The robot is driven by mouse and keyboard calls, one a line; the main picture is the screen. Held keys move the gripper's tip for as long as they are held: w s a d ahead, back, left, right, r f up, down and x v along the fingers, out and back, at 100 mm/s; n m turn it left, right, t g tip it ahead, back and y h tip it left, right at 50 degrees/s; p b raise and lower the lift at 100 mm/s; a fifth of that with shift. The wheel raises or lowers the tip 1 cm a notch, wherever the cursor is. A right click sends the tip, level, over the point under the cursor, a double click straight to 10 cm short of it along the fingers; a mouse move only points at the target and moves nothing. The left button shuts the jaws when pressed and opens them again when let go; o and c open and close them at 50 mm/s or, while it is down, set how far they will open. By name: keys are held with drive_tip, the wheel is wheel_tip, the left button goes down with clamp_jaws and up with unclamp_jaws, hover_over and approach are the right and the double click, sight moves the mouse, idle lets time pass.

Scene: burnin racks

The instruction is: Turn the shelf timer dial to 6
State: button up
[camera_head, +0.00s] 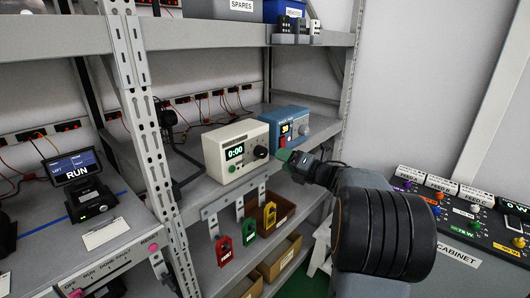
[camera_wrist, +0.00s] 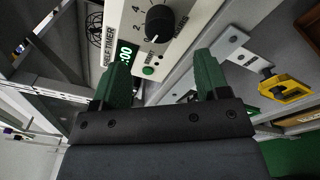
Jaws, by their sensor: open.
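The shelf timer (camera_head: 225,165) is a cream box on the middle shelf, with a green display reading 0:00. Its black dial (camera_head: 261,152) is on the right of its front. In the wrist view the dial (camera_wrist: 159,25) shows ahead of and roughly between the fingertips, with the numbers 2 and 4 beside it. A green button (camera_wrist: 148,71) sits below the dial. My gripper (camera_wrist: 163,75) has green fingers spread apart with nothing between them. In the head view my gripper (camera_head: 288,158) is just right of the dial, apart from it.
A blue device (camera_head: 270,118) stands behind the timer to the right. Red, green and yellow tags (camera_head: 249,231) hang below the shelf edge. A metal rack post (camera_head: 143,110) rises at the left. A cabinet panel with coloured knobs (camera_head: 462,215) is at the right.

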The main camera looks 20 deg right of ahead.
sight(265, 153)
drive_tip(key=p+x, duration=0.1)
drive_tip(key=x, duration=0.7)
drive_tip(key=shift+w+p, duration=0.15)
drive_tip(key=shift+p, duration=0.2)
drive_tip(key=shift+c, duration=0.4)
drive_tip(key=c, duration=0.9)
drive_tip(key=shift+o, duration=0.2)
